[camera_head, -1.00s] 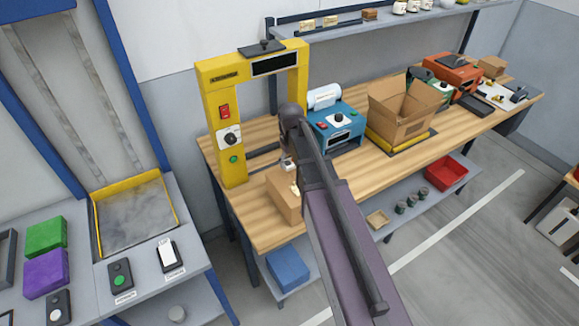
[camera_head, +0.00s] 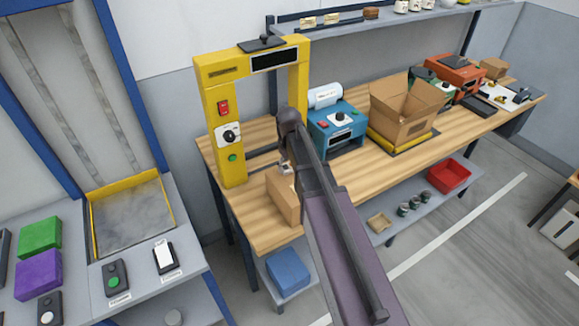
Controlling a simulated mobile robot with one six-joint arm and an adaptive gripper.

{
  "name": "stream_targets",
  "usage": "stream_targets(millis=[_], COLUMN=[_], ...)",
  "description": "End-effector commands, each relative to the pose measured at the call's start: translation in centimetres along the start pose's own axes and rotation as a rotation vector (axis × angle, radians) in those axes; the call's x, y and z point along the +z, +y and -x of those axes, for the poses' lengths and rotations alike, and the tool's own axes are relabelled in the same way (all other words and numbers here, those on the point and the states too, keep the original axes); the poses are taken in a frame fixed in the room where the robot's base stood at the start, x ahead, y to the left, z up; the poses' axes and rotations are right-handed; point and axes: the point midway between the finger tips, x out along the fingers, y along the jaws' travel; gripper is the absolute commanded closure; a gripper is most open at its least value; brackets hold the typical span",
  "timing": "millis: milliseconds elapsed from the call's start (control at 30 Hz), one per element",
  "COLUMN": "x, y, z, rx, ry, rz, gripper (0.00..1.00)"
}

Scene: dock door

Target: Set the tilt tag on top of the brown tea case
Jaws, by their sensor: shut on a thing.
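The brown tea case (camera_head: 284,202) appears to be the closed brown box near the front left edge of the wooden bench, beside the yellow frame. Its right part is hidden behind my arm. My gripper (camera_head: 287,169) is at the top of this case, small and mostly covered by my own arm. It is shut on a small pale thing, which I take for the tilt tag; its outline is too small and covered to make out. I cannot tell whether the tag touches the case.
The yellow frame (camera_head: 222,135) stands close on the left. A blue machine (camera_head: 337,128) and an open cardboard box (camera_head: 405,115) stand to the right. The bench (camera_head: 262,236) is bare in front of the case. A blue bin (camera_head: 288,270) is below.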

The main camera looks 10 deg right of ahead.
Motion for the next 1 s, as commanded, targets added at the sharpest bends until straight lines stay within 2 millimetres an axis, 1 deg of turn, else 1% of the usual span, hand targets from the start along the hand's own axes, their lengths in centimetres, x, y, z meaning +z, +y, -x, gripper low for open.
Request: stream_targets(millis=[267,300,367,400,833,1000], x=[0.01,0.01,0.01,0.01,0.02,0.03], y=[0.04,0.04,0.05,0.05,0.08,0.09], z=[-0.41,-0.34,-0.29,-0.29,-0.25,0.12], rx=[0.000,0.000,0.000,0.000,0.000,0.000], ry=[0.000,0.000,0.000,0.000,0.000,0.000], rz=[-0.001,-0.001,-0.001,-0.001,-0.001,-0.001], gripper=[0.70,0.21,0.03,0.00,0.00,0.00])
